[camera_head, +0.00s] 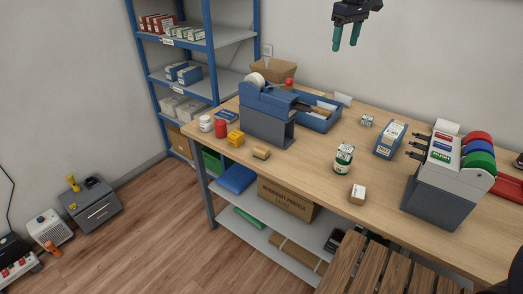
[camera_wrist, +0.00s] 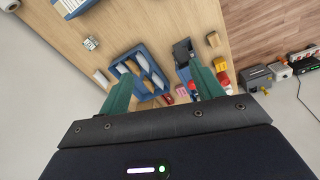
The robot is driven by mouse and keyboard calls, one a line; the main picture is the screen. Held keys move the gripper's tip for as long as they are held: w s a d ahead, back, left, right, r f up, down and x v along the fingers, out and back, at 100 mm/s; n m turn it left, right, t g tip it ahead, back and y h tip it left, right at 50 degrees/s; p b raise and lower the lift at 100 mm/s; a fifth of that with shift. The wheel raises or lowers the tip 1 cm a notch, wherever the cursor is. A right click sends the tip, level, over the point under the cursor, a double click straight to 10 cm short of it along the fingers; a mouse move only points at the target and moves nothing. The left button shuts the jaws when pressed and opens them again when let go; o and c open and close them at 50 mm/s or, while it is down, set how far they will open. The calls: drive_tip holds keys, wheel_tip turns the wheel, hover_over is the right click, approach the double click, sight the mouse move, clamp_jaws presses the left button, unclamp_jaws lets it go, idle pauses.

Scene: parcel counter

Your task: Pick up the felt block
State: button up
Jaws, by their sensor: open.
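A small tan block (camera_head: 261,153), which looks like the felt block, lies near the front edge of the wooden counter (camera_head: 310,165), in front of the blue and grey tape dispenser (camera_head: 268,112). What seems to be the same block shows at the upper right in the wrist view (camera_wrist: 213,39). My gripper (camera_head: 346,42) is high above the back of the counter, well apart from the block. Its two green fingers are spread in the wrist view (camera_wrist: 162,72), with nothing held between them.
A yellow block (camera_head: 235,138), a red container (camera_head: 220,128) and a white jar (camera_head: 206,123) stand left of the dispenser. A blue tray (camera_head: 318,120) is behind it. A green-labelled jar (camera_head: 344,158) and small box (camera_head: 358,194) stand to the right. The counter front between is clear.

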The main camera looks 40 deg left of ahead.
drive_tip(key=s+a+f+n, duration=0.1)
drive_tip(key=s+a+f, duration=0.15)
drive_tip(key=a, duration=0.35)
drive_tip(key=s+a+f+n, duration=0.1)
drive_tip(key=s+a, duration=0.2)
drive_tip(key=a, duration=0.2)
drive_tip(key=n+g, duration=0.1)
drive_tip(key=n, duration=0.1)
hover_over(261, 149)
wheel_tip(261, 149, down, 5)
drive_tip(key=shift+h, duration=0.3)
drive_tip(key=shift+w+f, duration=0.15)
drive_tip(key=shift+f, duration=17.3)
drive_tip(key=c, duration=1.1)
drive_tip(key=shift+o, duration=0.2)
drive_tip(key=shift+r, duration=0.1)
